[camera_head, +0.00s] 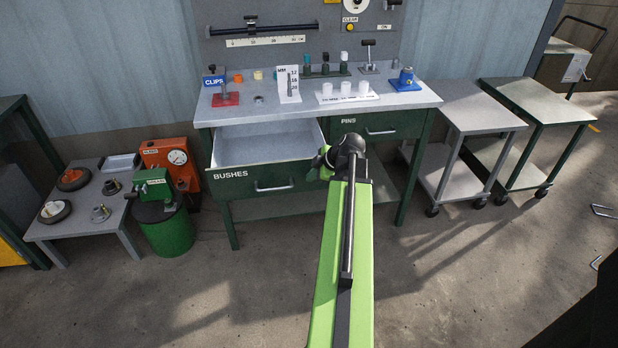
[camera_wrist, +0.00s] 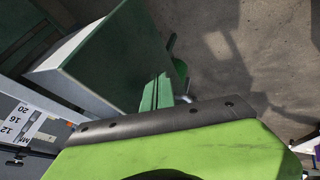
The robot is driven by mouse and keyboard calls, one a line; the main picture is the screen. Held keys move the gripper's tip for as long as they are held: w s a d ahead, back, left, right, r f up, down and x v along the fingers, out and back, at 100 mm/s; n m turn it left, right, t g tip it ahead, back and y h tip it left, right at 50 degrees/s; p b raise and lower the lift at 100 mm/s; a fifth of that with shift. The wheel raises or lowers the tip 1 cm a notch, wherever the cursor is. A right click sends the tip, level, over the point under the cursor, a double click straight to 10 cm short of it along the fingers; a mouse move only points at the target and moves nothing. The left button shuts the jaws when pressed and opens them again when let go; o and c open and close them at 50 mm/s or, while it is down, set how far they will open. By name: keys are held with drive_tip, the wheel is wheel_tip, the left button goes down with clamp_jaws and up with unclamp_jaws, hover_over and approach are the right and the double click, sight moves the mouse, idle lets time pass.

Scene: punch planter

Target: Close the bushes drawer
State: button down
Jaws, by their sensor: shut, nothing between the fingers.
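The bushes drawer (camera_head: 275,146) stands pulled out of the workbench, its light tray showing and its green front panel carrying the BUSHES label and a handle (camera_head: 273,187). My gripper (camera_head: 324,162) is at the drawer's right front corner in the head view, mostly hidden by my arm's dark end joint. In the wrist view, my gripper's green fingers (camera_wrist: 157,90) are together and empty, close to the drawer (camera_wrist: 110,62). I cannot tell whether they touch it.
The pins drawer (camera_head: 385,125) sits shut at the right. The bench top (camera_head: 265,113) holds several small tools and parts. Grey carts (camera_head: 460,115) stand at the right; a green drum (camera_head: 166,230) and low table (camera_head: 75,230) stand at the left. Open floor lies in front.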

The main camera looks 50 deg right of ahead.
drive_tip(key=w+d, duration=0.5)
drive_tip(key=w, duration=0.1)
drive_tip(key=w+d, duration=0.5)
drive_tip(key=w, duration=0.1)
drive_tip(key=w+d, duration=0.5)
drive_tip(key=w, duration=0.1)
